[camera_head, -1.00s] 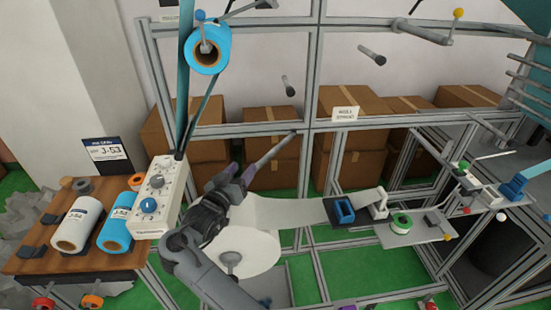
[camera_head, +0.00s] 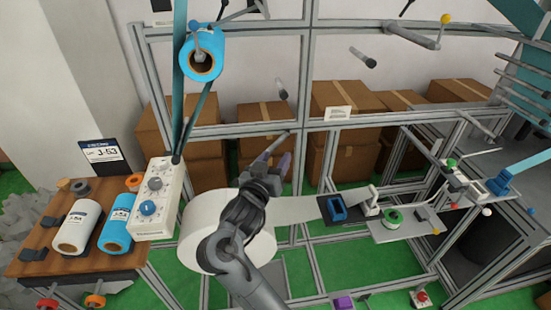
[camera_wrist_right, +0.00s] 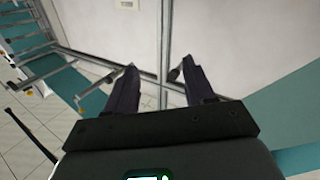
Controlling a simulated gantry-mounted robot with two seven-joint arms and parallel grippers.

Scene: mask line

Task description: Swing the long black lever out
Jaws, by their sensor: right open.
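My right gripper (camera_head: 274,160) is in front of the frame, above the large white roll, with its purple fingers pointing up and away. In the right wrist view it (camera_wrist_right: 159,68) is open, with nothing held between the fingers. A grey rod (camera_head: 274,146) shows just beyond the fingers in the head view; I cannot tell whether they touch. A thin black rod (camera_wrist_right: 31,136) runs across the lower left of the wrist view, apart from the fingers. I cannot tell for sure which rod is the long black lever. My left gripper is not in view.
The white roll (camera_head: 200,228) feeds a web rightward to a dark plate with a blue block (camera_head: 338,207). Metal frame bars (camera_head: 225,130) and cardboard boxes (camera_head: 345,100) lie behind.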

